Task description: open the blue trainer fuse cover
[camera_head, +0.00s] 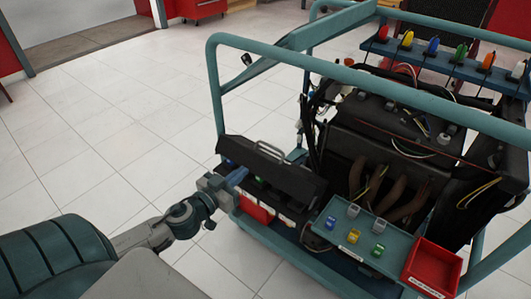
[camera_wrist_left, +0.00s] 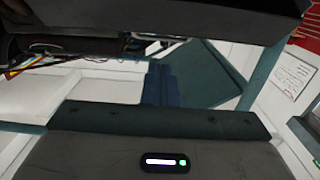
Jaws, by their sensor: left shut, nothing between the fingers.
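The trainer (camera_head: 213,90) is a blue-green tube frame carrying an engine. On its left side is a long black fuse cover (camera_head: 290,180) with a grey bar handle (camera_head: 268,151). The cover looks tilted up, with coloured parts showing under its lower edge; how far it is open I cannot tell. My left gripper (camera_head: 237,176) is shut and empty, its blue fingers at the cover's lower front edge; contact is unclear. In the left wrist view the shut fingers (camera_wrist_left: 160,84) point towards a dark panel (camera_wrist_left: 180,18), probably the cover. My right gripper is not in view.
Red and white boxes (camera_head: 258,209) sit below the cover. A teal tray (camera_head: 340,233) with several small coloured fuses and a red bin (camera_head: 432,267) are to the right. A rack of coloured knobs (camera_head: 430,50) stands behind. The tiled floor (camera_head: 110,130) at left is clear.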

